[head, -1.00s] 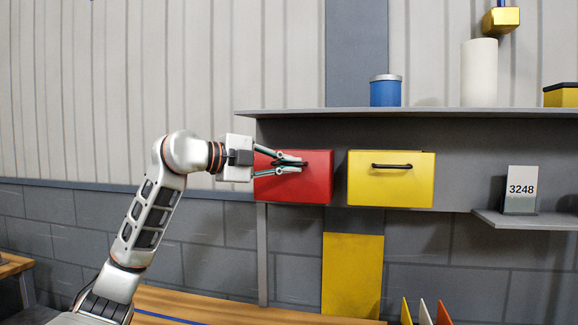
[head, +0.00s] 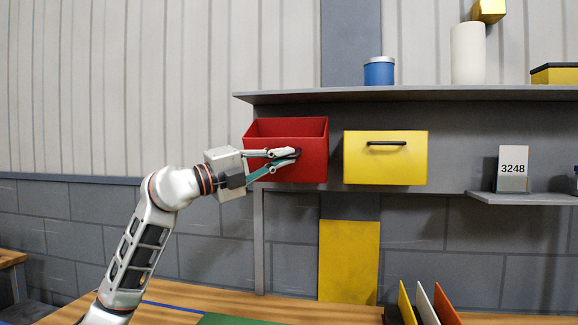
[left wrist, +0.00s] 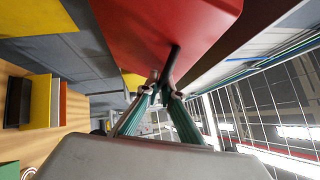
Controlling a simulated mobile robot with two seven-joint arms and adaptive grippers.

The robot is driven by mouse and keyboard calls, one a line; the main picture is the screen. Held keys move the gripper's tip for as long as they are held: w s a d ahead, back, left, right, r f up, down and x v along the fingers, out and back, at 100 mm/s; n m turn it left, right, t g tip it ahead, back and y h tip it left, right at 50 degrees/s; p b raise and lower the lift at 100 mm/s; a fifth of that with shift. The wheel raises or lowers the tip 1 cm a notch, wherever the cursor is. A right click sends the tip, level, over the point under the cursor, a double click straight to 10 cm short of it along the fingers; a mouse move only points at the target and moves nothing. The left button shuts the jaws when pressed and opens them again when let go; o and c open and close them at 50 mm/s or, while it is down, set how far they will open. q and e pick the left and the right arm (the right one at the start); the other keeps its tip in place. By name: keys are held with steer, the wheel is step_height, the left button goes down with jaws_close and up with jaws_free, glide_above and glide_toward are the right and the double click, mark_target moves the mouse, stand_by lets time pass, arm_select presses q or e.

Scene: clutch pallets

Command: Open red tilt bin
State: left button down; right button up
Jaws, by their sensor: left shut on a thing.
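The red tilt bin (head: 312,168) hangs under the grey shelf in the head view. Its front is tilted out, and its open top shows a dark red inside. My left gripper (head: 292,155) is at the bin's front, shut on the dark handle, which the fingers mostly hide. In the left wrist view the red front (left wrist: 165,30) fills the top, and the dark handle (left wrist: 172,62) runs down to the closed fingertips (left wrist: 160,92). My right gripper is not in view.
A yellow bin (head: 386,160) with a black handle sits closed to the right. The shelf (head: 420,94) above holds a blue can (head: 379,71), a white cylinder (head: 468,53) and a yellow box (head: 555,75). A wooden bench (head: 240,303) lies below.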

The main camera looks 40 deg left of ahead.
arm_select(q)
steer(key=shift+f, duration=0.45)
steer(key=shift+s+d+f, duration=0.25)
steer(key=shift+s, duration=0.15)
steer(key=c, duration=2.5)
jaws_free()
steer(key=shift+v, duration=3.8)
